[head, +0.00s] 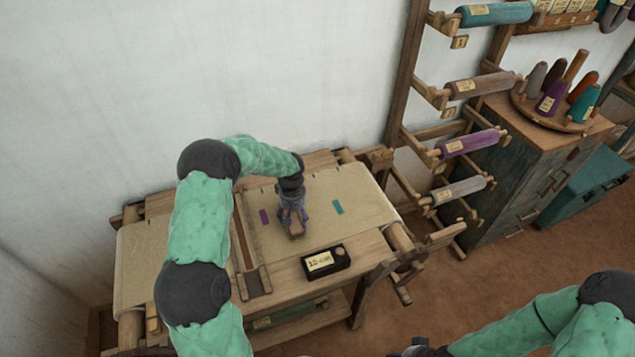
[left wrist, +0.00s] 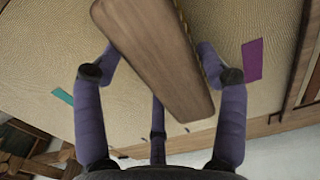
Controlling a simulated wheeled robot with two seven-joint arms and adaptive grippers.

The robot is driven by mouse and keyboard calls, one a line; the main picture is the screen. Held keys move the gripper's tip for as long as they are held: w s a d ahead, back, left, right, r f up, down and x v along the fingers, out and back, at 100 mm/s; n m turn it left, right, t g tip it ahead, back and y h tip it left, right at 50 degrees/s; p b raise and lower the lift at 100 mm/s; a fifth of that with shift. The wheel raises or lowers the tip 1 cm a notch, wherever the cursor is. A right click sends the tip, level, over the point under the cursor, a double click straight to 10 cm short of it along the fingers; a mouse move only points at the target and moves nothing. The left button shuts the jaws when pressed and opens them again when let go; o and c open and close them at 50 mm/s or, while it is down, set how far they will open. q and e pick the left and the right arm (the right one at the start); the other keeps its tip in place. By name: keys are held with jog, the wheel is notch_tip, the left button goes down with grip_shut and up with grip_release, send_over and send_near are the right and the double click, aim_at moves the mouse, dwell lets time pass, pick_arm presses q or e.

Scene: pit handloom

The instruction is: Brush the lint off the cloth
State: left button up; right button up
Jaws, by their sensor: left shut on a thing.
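The beige cloth (head: 355,190) lies stretched over the loom top, and its weave fills much of the left wrist view (left wrist: 285,35). My left gripper (head: 293,215) is shut on a wooden brush (head: 297,230), pointing down over the middle of the cloth. In the left wrist view, the brush's brown back (left wrist: 155,55) sits between the fingers, with a thin bristle edge showing. I cannot tell whether the bristles touch the cloth. A purple patch (head: 264,216) and a teal patch (head: 337,207) lie on either side of it. Small dark specks show near the fingers.
A black box with a yellow label (head: 326,262) sits on the loom's front edge. A wooden bar (head: 252,250) crosses left of the brush. A rack of yarn rolls (head: 470,143) and a cabinet with cones (head: 545,145) stand at right. My right arm is at bottom right.

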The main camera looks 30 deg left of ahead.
pick_arm(q)
jog(key=r, duration=0.2)
jog(key=shift+w+d+r+p, duration=0.15)
jog(key=shift+w+r+p, duration=0.15)
jog(key=shift+r+p, duration=0.1)
notch_tip(320, 180, up, 2)
jog(key=shift+r+p, duration=0.1)
jog(key=shift+p, duration=0.55)
jog(key=shift+r+p, duration=0.55)
jog(key=shift+r, duration=0.6)
pick_arm(e)
jog(key=shift+w+v, duration=0.15)
jog(key=shift+v, duration=0.8)
jog(key=shift+w+v, duration=0.15)
jog(key=shift+v, duration=0.8)
jog(key=shift+r, duration=0.1)
